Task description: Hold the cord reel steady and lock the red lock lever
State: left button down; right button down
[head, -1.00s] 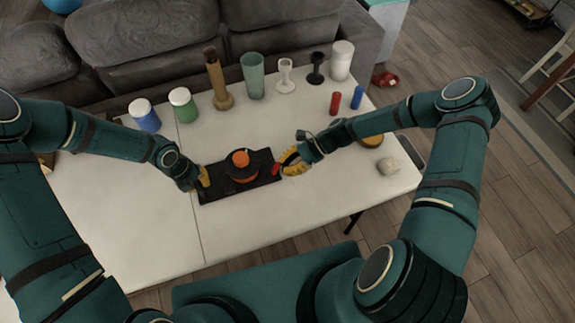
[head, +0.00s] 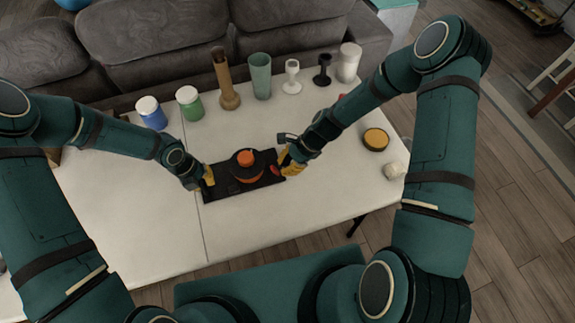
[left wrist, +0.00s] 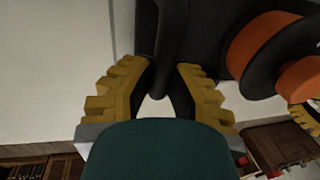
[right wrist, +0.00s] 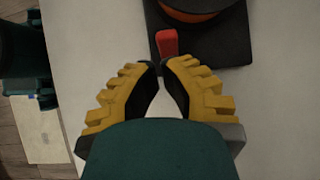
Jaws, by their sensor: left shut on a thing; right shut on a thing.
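The cord reel (head: 246,158), orange with black flanges, stands on a black base plate (head: 228,190) in the middle of the table. My left gripper (head: 207,178) is shut on a black bar (left wrist: 160,75) at the base's left side. The reel's orange drum (left wrist: 262,42) shows in the left wrist view. The red lock lever (right wrist: 167,43) sticks out at the base's edge on the right side in the head view. My right gripper (right wrist: 160,70) has its fingertips closed together at the lever's near end, which they partly hide.
On the white table (head: 130,225), a blue jar (head: 151,114), a green jar (head: 190,104), a brown vase (head: 225,80), a glass (head: 261,76) and goblets stand behind the reel. A yellow-topped round tin (head: 376,139) is at right. The table front is clear.

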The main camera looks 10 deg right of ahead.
jog(key=shift+r, duration=0.15)
jog(key=shift+r, duration=0.65)
jog(key=v, duration=1.3)
jog(key=shift+r, duration=0.1)
pick_arm(q)
jog(key=c, duration=0.9)
grip_release()
jog(key=shift+c, duration=0.2)
